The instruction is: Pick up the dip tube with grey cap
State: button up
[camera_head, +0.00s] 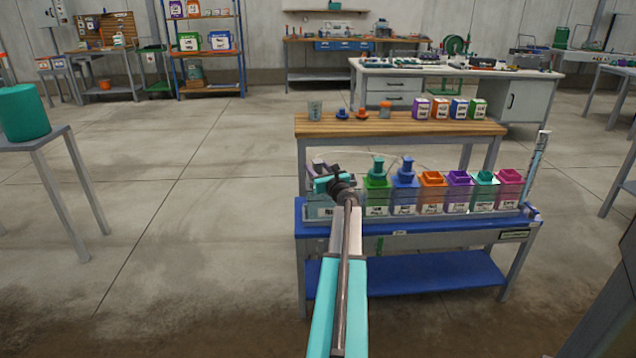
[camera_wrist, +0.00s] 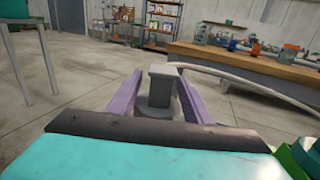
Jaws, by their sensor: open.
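The dip tube's grey cap (camera_wrist: 162,84) shows in the wrist view, upright, with a pale hose running from it to the right. My gripper (camera_wrist: 158,92) is open, with a purple finger on each side of the cap. I cannot tell whether either finger touches it. The tube below the cap is hidden behind my gripper body. In the head view my gripper (camera_head: 322,166) is over the left end of the row of tanks on the blue bench (camera_head: 430,232). My arm hides much of the leftmost tank (camera_head: 318,209) there.
Green (camera_head: 377,188), blue (camera_head: 404,190), orange (camera_head: 432,190) and other coloured tanks stand close on the right. A clear column (camera_head: 537,165) rises at the bench's right end. A wooden bench (camera_head: 400,125) with containers stands behind.

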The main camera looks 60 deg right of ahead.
dwell(0.5)
grip_shut()
jog(key=shift+r, duration=0.15)
notch_tip(320, 180, up, 18)
jog(key=p, duration=0.4)
dwell(0.4)
dwell(0.5)
